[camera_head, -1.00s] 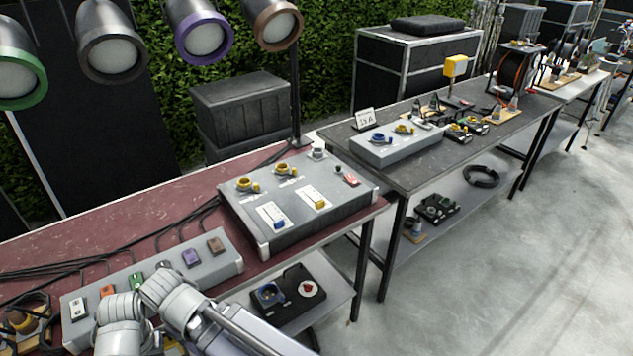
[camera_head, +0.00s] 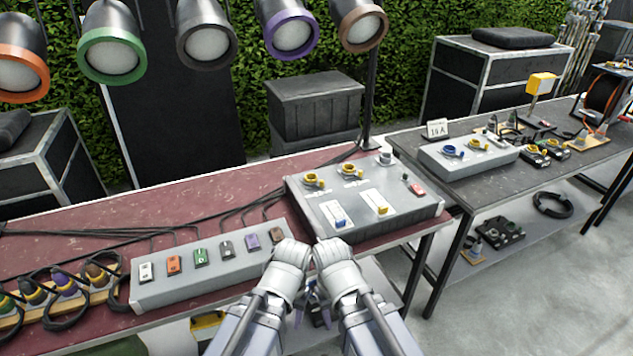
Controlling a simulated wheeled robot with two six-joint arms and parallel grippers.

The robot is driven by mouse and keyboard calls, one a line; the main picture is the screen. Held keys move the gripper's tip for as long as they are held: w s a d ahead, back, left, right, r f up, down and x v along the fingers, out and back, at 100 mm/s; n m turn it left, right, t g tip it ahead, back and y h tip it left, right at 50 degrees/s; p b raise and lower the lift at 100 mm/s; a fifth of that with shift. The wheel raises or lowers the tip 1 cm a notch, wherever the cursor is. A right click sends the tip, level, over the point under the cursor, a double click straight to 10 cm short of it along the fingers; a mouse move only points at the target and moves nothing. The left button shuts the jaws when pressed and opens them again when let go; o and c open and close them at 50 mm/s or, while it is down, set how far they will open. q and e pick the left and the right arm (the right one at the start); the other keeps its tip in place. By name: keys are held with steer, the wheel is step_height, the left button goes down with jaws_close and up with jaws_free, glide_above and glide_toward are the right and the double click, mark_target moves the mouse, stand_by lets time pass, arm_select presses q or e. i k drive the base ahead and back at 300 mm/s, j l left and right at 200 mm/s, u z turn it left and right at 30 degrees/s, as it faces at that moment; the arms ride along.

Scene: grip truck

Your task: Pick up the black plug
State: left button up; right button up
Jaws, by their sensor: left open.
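Several plugs with coloured collars stand in a wooden rack (camera_head: 112,268) at the far left of the red table. One dark plug (camera_head: 36,294) stands there between the green and purple ones. I cannot tell for sure that it is the black plug. My left gripper (camera_head: 300,308) shows only in small part between my two forearms, low in front of the table's edge. It is open, well to the right of the rack, with nothing seen in it. My right gripper is hidden behind its own wrist and forearm.
A grey switch box (camera_head: 215,277) with coloured switches stands between the rack and my arms. A larger grey socket box (camera_head: 365,205) stands beyond my wrists. Black cables cross the red table (camera_head: 130,215). A dark table (camera_head: 590,150) stands at the right.

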mark_target(32, 289)
steer(key=u, duration=1.95)
